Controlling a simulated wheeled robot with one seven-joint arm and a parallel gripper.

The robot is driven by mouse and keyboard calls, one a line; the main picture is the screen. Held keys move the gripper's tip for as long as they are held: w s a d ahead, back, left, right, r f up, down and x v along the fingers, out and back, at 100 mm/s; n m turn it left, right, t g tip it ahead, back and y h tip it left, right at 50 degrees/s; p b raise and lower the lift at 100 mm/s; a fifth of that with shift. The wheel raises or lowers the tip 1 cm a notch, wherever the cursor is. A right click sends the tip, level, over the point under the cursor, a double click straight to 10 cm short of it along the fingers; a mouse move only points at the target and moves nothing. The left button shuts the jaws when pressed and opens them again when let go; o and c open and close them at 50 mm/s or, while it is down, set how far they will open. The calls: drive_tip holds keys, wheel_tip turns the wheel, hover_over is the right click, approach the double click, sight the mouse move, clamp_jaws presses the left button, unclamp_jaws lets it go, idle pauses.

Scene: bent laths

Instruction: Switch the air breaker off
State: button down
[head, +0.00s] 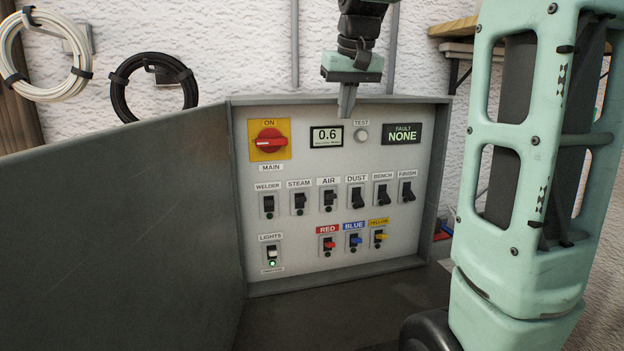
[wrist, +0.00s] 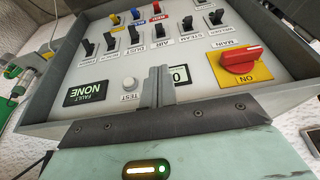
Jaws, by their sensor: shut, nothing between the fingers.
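The air breaker (head: 329,200) is a small black toggle under the AIR label, third from the left in the upper breaker row of the grey panel (head: 400,255). In the wrist view, where the panel is upside down, the air breaker (wrist: 158,30) is beyond my fingertips. Its lever looks like the steam and welder levers beside it; I cannot tell its on or off position for sure. My gripper (head: 345,114) is shut and empty, pointing down at the panel's top edge, above and apart from the breaker. In the wrist view my gripper (wrist: 159,70) partly covers the display.
The steam breaker (head: 299,202) and dust breaker (head: 357,198) flank the air breaker closely. A red main switch (head: 270,140), a 0.6 display (head: 326,136) and a test button (head: 361,135) sit above. The open cabinet door (head: 120,240) stands at the left.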

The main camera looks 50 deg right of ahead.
sight(333, 182)
drive_tip(key=shift+f, duration=0.15)
drive_tip(key=p+x, duration=0.5)
drive_tip(key=x, duration=1.4)
drive_tip(key=shift+w+f, duration=0.15)
drive_tip(key=shift+f, duration=0.25)
drive_tip(key=shift+f+b, duration=0.1)
drive_tip(key=shift+b, duration=0.2)
